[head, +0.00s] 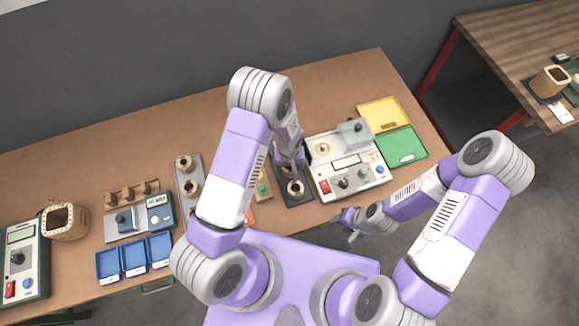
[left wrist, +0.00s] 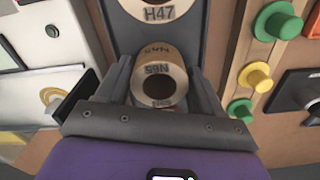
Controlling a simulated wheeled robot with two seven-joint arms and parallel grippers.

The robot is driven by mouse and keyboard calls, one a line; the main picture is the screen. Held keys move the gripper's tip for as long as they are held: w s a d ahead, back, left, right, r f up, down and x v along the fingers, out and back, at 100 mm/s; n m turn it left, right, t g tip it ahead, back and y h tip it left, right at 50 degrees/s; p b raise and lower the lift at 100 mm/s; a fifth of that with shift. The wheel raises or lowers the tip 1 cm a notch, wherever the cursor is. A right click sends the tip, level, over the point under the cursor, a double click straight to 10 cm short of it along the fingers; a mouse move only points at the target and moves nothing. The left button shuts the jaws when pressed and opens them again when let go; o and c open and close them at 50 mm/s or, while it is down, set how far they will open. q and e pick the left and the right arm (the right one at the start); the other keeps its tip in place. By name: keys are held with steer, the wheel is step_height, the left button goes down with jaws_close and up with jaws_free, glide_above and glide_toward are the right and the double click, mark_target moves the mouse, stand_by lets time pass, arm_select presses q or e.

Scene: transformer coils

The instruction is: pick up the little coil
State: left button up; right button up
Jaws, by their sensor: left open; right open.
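A little tan coil (left wrist: 160,80) with a dark centre hole and a label that looks like "N65" sits on a dark grey holder (left wrist: 205,35) in the left wrist view. My left gripper (head: 291,160) is open, with one finger on each side of this coil; I cannot tell whether they touch it. In the head view a coil (head: 296,188) shows just below the left gripper on the dark holder (head: 299,203). A larger coil marked "H47" (left wrist: 158,10) lies beyond it in the left wrist view. My right gripper (head: 352,226) is open and empty near the table's front edge.
A white instrument box (head: 345,184) stands right of the holder, with yellow (head: 383,114) and green (head: 405,146) trays beyond. Green and yellow knobs (left wrist: 255,77) lie close right of the holder in the wrist view. Coils on a grey rack (head: 183,178) and blue bins (head: 134,256) are left.

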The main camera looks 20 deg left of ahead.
arm_select(q)
steer(key=shift+f, duration=0.2)
steer(key=c, duration=0.8)
